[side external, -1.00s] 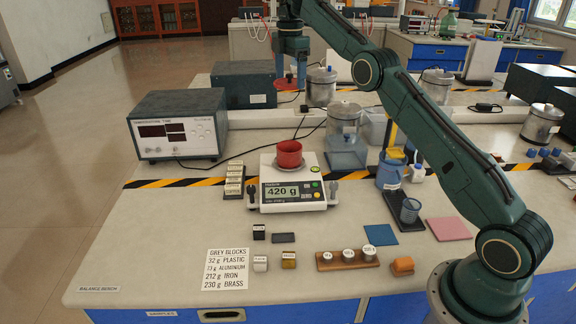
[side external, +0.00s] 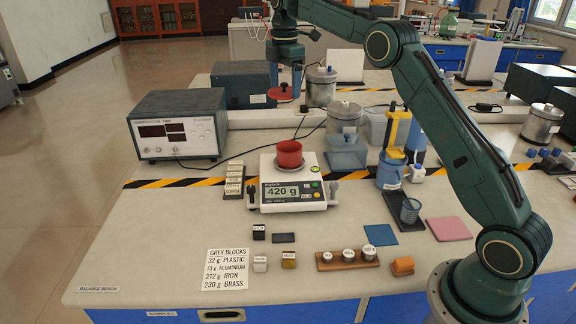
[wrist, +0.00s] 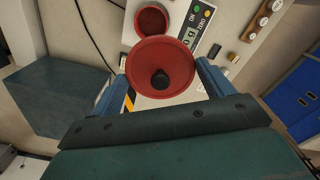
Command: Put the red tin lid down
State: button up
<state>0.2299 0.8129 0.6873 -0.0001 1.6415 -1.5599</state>
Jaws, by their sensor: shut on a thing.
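The red tin lid (side external: 281,93) is a flat red disc held in the air behind the balance. In the wrist view the lid (wrist: 161,66) shows its dark round knob between the fingers. My gripper (wrist: 158,82) is shut on the lid. The red tin (side external: 289,154) stands open on the pan of the balance (side external: 293,190), which reads 420 g. The tin (wrist: 151,22) also shows beyond the lid in the wrist view.
A grey timer box (side external: 180,124) stands left of the balance. A lidded metal canister (side external: 344,117) and a blue cup with a yellow item (side external: 390,172) stand to the right. Several small blocks and weights lie in front. The bench (side external: 150,240) is bare at front left.

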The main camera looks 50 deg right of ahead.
jog(key=shift+s+a+f, duration=0.3)
jog(key=shift+s+a, duration=0.2)
jog(key=shift+a, duration=0.1)
jog(key=s+a+f, duration=0.4)
jog(key=s+f, duration=0.1)
jog(key=s, duration=0.5)
jog(key=s+a+f, duration=0.5)
jog(key=s, duration=0.4)
jog(key=shift+s+a+n, duration=0.25)
jog(key=shift+s+n, duration=0.05)
jog(key=shift+s, duration=0.05)
send_over(318, 235)
notch_tip(318, 235, down, 16)
jog(key=shift+f, duration=0.1)
jog(key=shift+f, duration=0.1)
jog(key=shift+f, duration=1.75)
jog(key=shift+f, duration=0.1)
